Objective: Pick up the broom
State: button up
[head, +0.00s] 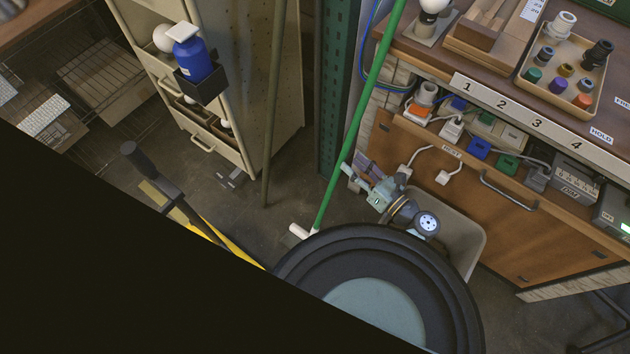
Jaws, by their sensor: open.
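A long green pole (359,120), which looks like the broom's handle, leans upright at a slant in the middle of the head view. Its top runs out of the picture beside the wooden workbench. Its lower end meets a short white piece (301,231) near the floor. The dark round shape in front hides what lies below, so no bristles show. A second, brownish pole (273,100) stands to its left, by the beige cabinet; its lower end is on the floor.
The workbench (455,195) with drawers and cables stands at right, a grey bin (468,232) with objects before it. The beige cabinet (245,125) stands at left. A dark handle (143,160) and yellow frame (228,243) are lower left. Floor (240,205) between is partly clear.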

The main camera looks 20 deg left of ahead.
jog(key=x, duration=0.2)
jog(key=p+x, duration=0.1)
jog(key=x, duration=0.1)
jog(key=shift+r, duration=0.3)
jog(key=shift+w+a+f, duration=0.1)
jog(key=shift+w+a, duration=0.1)
jog(key=shift+a, duration=0.2)
jog(key=shift+c, duration=0.3)
grip_shut()
